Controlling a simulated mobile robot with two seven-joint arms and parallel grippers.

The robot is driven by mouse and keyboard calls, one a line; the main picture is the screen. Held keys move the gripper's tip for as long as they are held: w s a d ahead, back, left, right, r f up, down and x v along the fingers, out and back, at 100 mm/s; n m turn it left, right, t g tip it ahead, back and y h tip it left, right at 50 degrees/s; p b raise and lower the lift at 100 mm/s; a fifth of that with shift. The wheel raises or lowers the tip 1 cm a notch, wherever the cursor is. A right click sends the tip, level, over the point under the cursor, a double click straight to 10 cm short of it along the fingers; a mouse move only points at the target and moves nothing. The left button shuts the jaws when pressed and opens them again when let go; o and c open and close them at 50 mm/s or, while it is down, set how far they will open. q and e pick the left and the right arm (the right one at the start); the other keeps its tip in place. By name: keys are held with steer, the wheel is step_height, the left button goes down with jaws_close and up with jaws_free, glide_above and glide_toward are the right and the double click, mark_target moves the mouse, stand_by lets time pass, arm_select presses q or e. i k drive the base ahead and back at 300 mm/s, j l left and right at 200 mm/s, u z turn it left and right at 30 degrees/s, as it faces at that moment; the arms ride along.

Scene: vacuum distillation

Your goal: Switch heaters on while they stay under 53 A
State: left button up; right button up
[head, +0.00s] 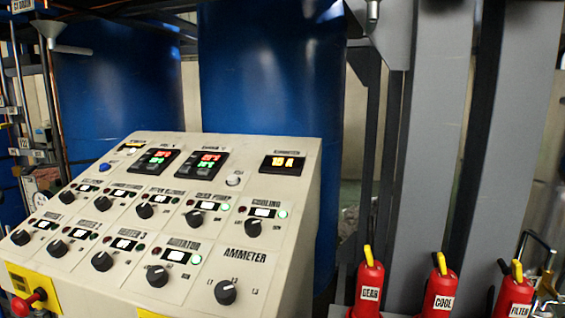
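A sloped cream control panel (215,150) stands at the lower left. Its lower row has black knobs: a left one (19,237), a second (57,248) and a third (101,261), whose label looks like "HEATER 3". The agitator knob (157,276) and ammeter selector knob (225,292) follow to the right. An amber display (283,163) at the panel's upper right shows a number in A, perhaps 15 or 18. Green lamps glow by the agitator (196,259) and cooling (283,214) switches. Heater lamp states are too small to tell. Neither gripper is in view.
Two red-and-green displays (208,162) sit on the panel's upper part. A red button on a yellow plate (25,303) is at lower left. Red cylinders labelled GEAR (369,292), COOL (440,301) and FILTER (515,305) stand at right. Blue tanks (270,70) stand behind.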

mark_target(20, 238)
steer(key=j+u, duration=0.5)
steer(key=i+j+u, duration=0.15)
steer(key=j+u, duration=0.35)
